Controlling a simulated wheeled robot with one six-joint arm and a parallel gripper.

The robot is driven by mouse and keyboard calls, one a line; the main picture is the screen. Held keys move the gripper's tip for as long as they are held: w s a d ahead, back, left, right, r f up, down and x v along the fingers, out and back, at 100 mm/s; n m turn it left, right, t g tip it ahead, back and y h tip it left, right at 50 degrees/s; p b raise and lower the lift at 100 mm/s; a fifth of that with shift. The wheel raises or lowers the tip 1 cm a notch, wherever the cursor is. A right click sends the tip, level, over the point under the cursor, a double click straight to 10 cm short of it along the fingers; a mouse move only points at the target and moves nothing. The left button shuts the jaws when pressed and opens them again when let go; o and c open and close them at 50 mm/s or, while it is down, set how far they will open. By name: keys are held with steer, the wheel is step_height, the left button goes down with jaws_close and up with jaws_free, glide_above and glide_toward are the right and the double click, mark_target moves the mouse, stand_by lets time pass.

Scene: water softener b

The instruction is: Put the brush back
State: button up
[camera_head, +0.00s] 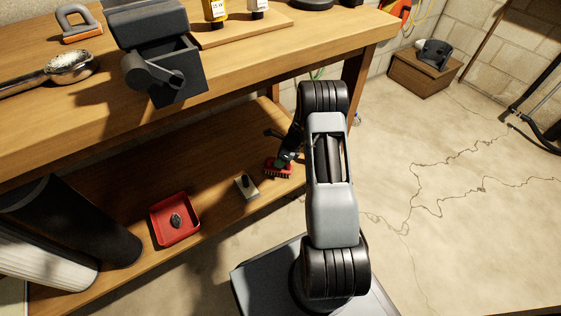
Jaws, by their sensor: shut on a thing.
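A small red brush (276,169) with dark bristles pointing down is at the right part of the lower wooden shelf (120,205). My gripper (284,160) is shut on the brush from above, and my arm comes in from the right. The jaws are small and partly dark, so the exact hold does not show. I cannot tell whether the bristles touch the shelf or hang just above it.
A pale block with a dark knob (246,187) stands left of the brush. A red tray (154,226) holding a dark lump sits further left, beside dark and white cylinders. The workbench top (335,35) overhangs the shelf. Open floor (460,200) lies to the right.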

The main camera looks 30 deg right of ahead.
steer(key=shift+f, duration=0.15)
steer(key=o, duration=0.9)
steer(key=p+v, duration=0.3)
steer(key=v, duration=0.5)
steer(key=shift+f, duration=0.1)
